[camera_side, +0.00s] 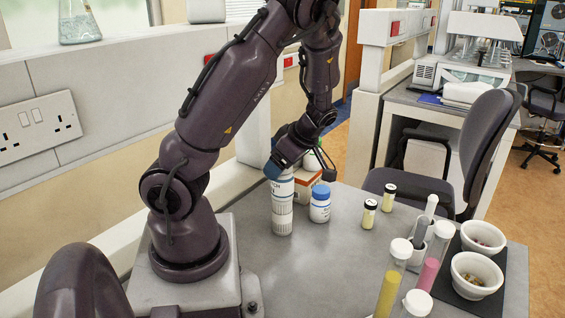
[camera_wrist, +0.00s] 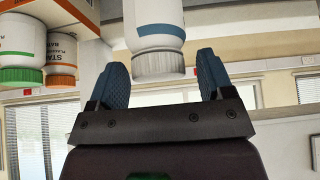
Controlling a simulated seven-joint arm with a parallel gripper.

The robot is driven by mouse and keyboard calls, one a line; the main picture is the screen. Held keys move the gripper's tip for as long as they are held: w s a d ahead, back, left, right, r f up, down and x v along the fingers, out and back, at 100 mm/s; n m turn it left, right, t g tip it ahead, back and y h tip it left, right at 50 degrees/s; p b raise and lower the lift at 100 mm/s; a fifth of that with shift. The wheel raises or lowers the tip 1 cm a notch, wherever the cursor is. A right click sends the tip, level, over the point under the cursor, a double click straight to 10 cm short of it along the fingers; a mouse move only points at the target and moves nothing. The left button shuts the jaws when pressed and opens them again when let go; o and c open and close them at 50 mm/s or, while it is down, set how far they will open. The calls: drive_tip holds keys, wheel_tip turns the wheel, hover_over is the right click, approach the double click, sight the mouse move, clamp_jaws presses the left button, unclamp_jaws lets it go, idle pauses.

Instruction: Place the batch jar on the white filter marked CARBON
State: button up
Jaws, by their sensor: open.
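A tall white cylinder (camera_side: 282,205) with printed bands stands upright on the grey bench, left of a small white jar (camera_side: 320,206) with a blue lid. Their labels are too small to read, so I cannot tell which name belongs to which. My gripper (camera_side: 300,168) is over the bench, close to the cylinder's top; touching or apart is unclear in the side view. In the wrist view my gripper (camera_wrist: 162,78) is open, with a white container (camera_wrist: 158,50) with a blue band showing between and beyond the two blue fingers. No CARBON marking is legible.
Two small vials (camera_side: 369,214) stand to the right. Capped test tubes (camera_side: 393,280) and white mortars (camera_side: 477,275) on a dark mat occupy the front right.

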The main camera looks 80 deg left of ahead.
drive_tip(key=shift+r, duration=0.1)
drive_tip(key=v, duration=1.2)
drive_tip(key=s+d+r+m+t+h, duration=0.2)
drive_tip(key=d+m+t, duration=0.3)
drive_tip(key=d+m, duration=0.4)
drive_tip(key=s+d+r+m+t+h, duration=0.2)
drive_tip(key=d+r+m+t, duration=0.3)
drive_tip(key=m, duration=1.3)
drive_tip(key=shift+s+d+m+h, duration=0.3)
drive_tip(key=shift+d, duration=1.9)
drive_tip(key=shift+r, duration=0.1)
